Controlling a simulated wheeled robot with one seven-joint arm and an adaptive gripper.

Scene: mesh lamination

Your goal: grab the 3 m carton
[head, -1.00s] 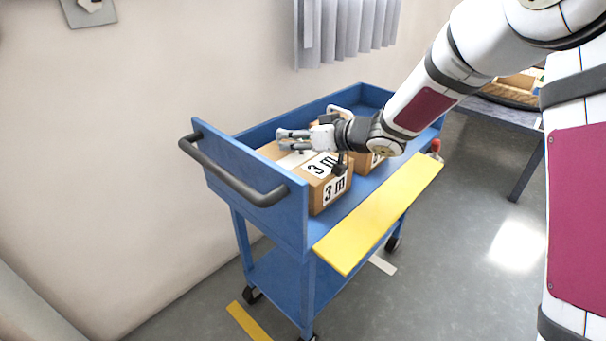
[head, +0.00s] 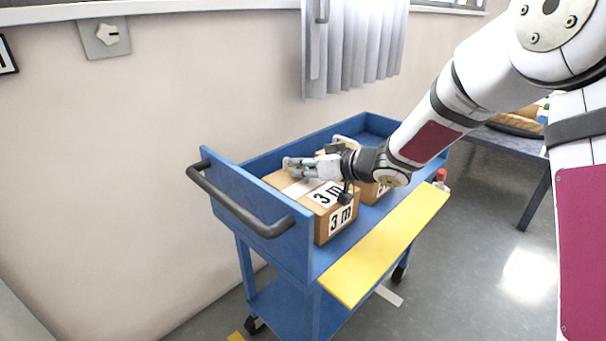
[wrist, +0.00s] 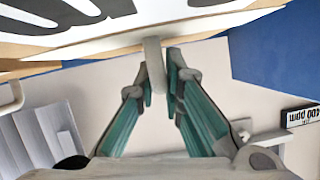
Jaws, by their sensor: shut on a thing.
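The 3 m carton (head: 319,229) is a brown box with white "3 m" labels, at the near left end of the blue trolley's top tray in the head view. My gripper (head: 296,168) is at its top, seen from the side. In the wrist view the carton's label and brown edge (wrist: 30,66) fill the top of the picture. There the fingers of my gripper (wrist: 162,78) are closed on a slim grey upright piece beside the carton, seemingly its grip. How that piece joins the carton is hidden. The carton seems to rest in the tray.
The blue trolley (head: 262,262) has a dark push handle (head: 240,208) at left and a yellow flap (head: 390,250) along the front. A second carton (head: 368,192) sits right behind, under my arm. A red-capped bottle (head: 441,178) stands at right. The wall is close behind.

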